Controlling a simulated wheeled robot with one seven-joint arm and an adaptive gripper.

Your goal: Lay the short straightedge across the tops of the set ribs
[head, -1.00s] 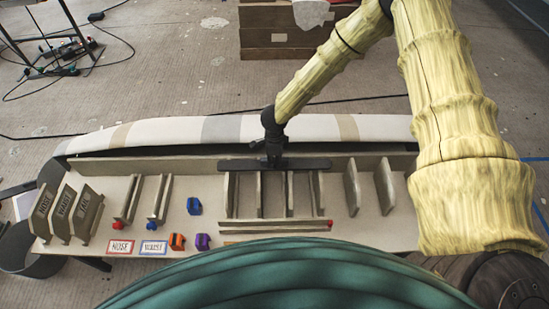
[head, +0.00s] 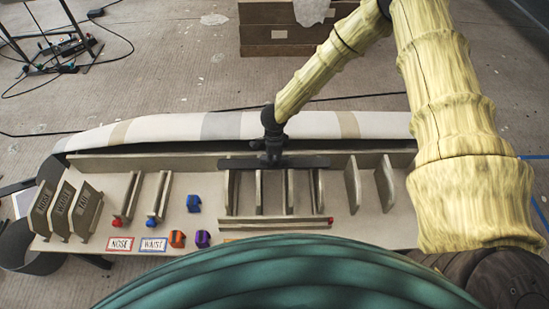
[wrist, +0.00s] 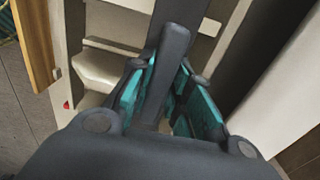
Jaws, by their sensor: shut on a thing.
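My gripper (head: 273,158) is shut on the short straightedge (head: 308,162), a dark flat bar. In the head view the bar lies left to right over the far ends of the set ribs (head: 289,190), several upright boards in the middle of the bench. I cannot tell whether it touches their tops. In the wrist view the dark straightedge (wrist: 172,55) runs between the teal-padded fingers (wrist: 160,95).
A long rail (head: 270,224) lies before the set ribs. Loose ribs (head: 384,184) stand at right, and labelled boards (head: 62,212) at left. Blue (head: 194,203), orange and purple clamps sit on the bench. A long pale padded form (head: 180,130) runs behind.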

